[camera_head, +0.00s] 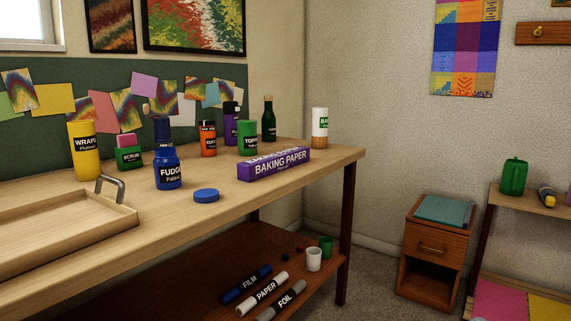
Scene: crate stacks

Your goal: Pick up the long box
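A long purple box (274,166) labelled BAKING PAPER lies on the wooden table (220,203), near its front edge and toward the right end. It lies on its long side, slightly angled, with its labelled face toward me. A green jar (247,138) stands close behind it. Neither of my grippers shows in the head view.
A blue lid (206,195) lies left of the box. A blue FUDGE bottle (167,168), a yellow container (84,150) and several other bottles stand farther back or left. A wooden tray (122,219) with a grey handle fills the left front.

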